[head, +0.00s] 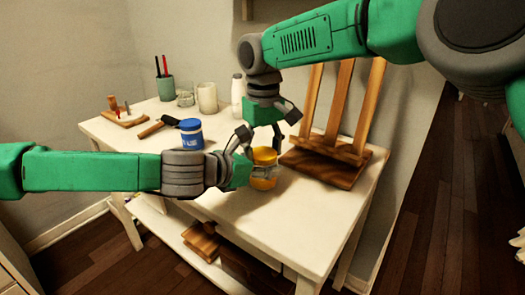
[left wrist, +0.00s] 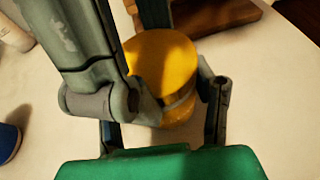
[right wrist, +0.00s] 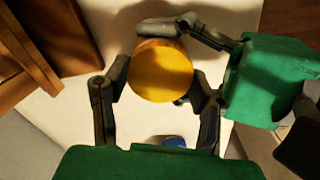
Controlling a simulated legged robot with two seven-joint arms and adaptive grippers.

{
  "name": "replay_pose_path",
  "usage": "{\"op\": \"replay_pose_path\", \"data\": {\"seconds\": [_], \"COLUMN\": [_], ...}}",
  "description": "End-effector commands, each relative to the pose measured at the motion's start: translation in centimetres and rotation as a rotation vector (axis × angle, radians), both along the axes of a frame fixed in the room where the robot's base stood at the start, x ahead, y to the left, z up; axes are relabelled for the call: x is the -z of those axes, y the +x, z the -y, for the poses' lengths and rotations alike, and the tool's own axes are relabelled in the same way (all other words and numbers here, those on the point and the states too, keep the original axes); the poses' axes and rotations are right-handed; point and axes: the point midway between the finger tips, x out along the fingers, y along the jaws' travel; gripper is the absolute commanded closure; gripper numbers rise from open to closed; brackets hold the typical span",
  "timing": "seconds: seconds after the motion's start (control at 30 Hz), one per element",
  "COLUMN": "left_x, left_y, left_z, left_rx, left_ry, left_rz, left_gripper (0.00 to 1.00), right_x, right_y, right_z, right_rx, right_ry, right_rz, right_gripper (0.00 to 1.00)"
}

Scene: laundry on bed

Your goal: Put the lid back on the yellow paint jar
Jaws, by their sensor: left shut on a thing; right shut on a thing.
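The yellow paint jar (head: 262,183) stands upright near the front of the white table. My left gripper (head: 256,171) comes in from the left, shut around its body; the left wrist view shows the jar body (left wrist: 180,112) between its fingers. A round yellow lid (head: 264,153) is at the jar's mouth; its flat top shows in the right wrist view (right wrist: 160,72). My right gripper (head: 260,148) reaches down from above, shut on the lid's sides. The lid looks level and roughly over the jar; I cannot tell whether it is fully seated.
A blue paint jar (head: 190,134) stands behind my left arm. A wooden easel (head: 330,160) stands close by on the right. A white bottle (head: 237,95), a cup (head: 207,97), a green pen holder (head: 165,88) and a hammer-like tool (head: 155,127) are further back. The table's front right is clear.

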Motion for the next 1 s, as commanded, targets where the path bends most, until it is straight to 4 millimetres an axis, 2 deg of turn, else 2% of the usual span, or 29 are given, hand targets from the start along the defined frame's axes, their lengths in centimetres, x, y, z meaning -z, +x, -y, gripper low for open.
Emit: {"op": "replay_pose_path", "data": {"seconds": [0.1, 0.23, 0.27, 0.3, 0.33, 0.67, 0.77, 1.0], "left_x": [0.0, 0.0, 0.0, 0.0, 0.0, 0.0, 0.0, 0.0], "left_y": [0.0, 0.0, 0.0, 0.0, 0.0, -0.1, -0.1, -0.1], "left_z": [0.0, 0.0, 0.0, 0.0, 0.0, 0.1, 0.1, 0.1], "left_rx": [0.0, 0.0, 0.0, 0.0, 0.0, 0.002, 0.003, 0.002], "left_ry": [0.0, 0.001, 0.001, 0.001, 0.001, 0.0, 0.0, 0.0], "left_rz": [-0.001, -0.001, -0.001, -0.001, -0.001, -0.001, -0.002, -0.001], "left_gripper": [1.0, 1.0, 1.0, 1.0, 1.0, 1.0, 1.0, 1.0], "right_x": [0.0, 0.0, 0.0, 0.0, 0.0, -0.5, -1.7, -6.8], "right_y": [0.0, 0.0, 0.0, 0.0, 0.0, 0.0, 0.1, 0.2], "right_z": [0.0, 0.0, 0.0, 0.0, 0.0, -0.1, -0.1, -0.1], "right_rx": [0.093, 0.086, 0.086, 0.086, 0.086, 0.085, 0.086, 0.086], "right_ry": [-0.002, -0.001, -0.001, -0.001, -0.001, 0.002, 0.002, -0.001], "right_rz": [0.0, -0.001, -0.001, -0.001, -0.001, 0.001, 0.004, 0.004], "right_gripper": [0.84, 0.84, 0.43, 0.29, 0.25, 0.25, 0.25, 0.25]}}
